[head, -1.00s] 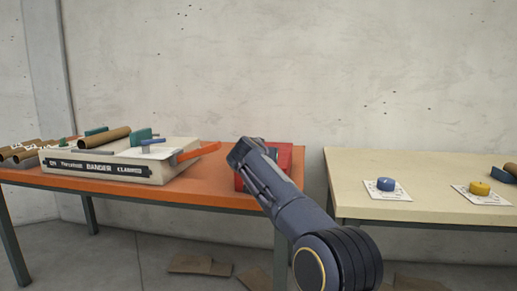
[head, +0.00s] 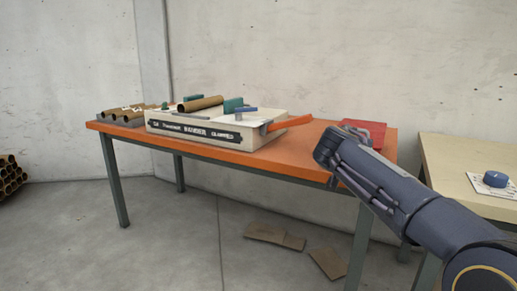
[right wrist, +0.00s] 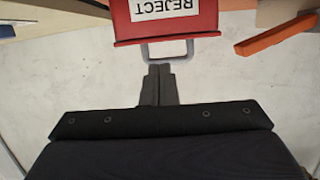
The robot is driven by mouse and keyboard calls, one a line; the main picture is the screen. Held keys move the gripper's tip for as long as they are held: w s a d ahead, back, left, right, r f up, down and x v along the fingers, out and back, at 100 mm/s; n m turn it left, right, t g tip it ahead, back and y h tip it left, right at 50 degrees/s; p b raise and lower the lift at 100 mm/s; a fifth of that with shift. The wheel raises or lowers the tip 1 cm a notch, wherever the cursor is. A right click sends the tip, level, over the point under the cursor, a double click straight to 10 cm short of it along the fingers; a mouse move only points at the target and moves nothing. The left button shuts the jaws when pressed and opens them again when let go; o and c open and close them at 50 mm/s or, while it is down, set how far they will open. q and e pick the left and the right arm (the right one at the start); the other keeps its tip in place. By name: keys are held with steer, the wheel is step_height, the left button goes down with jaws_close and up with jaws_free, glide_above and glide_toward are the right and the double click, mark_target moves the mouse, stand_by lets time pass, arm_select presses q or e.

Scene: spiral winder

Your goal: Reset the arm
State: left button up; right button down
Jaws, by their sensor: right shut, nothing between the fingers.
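My right gripper (head: 328,158) is at the front right of the orange table, in front of the red box (head: 362,130). In the right wrist view its two dark fingers (right wrist: 160,72) are together with nothing between them. Their tips are close to the grey handle (right wrist: 168,50) of the red REJECT box (right wrist: 165,18); I cannot tell whether they touch. The white winder (head: 200,140) stands on the table with an orange lever (head: 290,124) pointing right. The lever also shows in the right wrist view (right wrist: 275,36). My left gripper is not in view.
The orange table (head: 300,150) has bare top between winder and red box. Brown tubes (head: 120,113) lie at its left end. A cream table (head: 450,165) with a blue knob (head: 495,179) stands at the right. Cardboard pieces (head: 275,236) lie on the floor; the front left floor is clear.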

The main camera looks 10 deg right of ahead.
steer(key=s+d+f+n+g+y, duration=0.1)
steer(key=s+f+n+g+y, duration=0.3)
steer(key=s+f, duration=0.85)
steer(key=s+a+f+n+g+y+p, duration=0.1)
steer(key=s+a+f+y, duration=0.55)
steer(key=s, duration=0.55)
steer(key=s+a+f+n+g+y+p, duration=0.1)
steer(key=s+a+f+y, duration=0.2)
steer(key=s+a+f, duration=0.6)
steer(key=s+a+r+p, duration=0.1)
steer(key=s+r+p, duration=0.1)
steer(key=r+p, duration=1.7)
steer(key=s+a+r+p, duration=0.1)
steer(key=s+r+p, duration=0.1)
steer(key=r+p, duration=1.7)
steer(key=shift+s+r+n, duration=0.15)
steer(key=shift+r+n, duration=0.25)
steer(key=shift+r, duration=0.4)
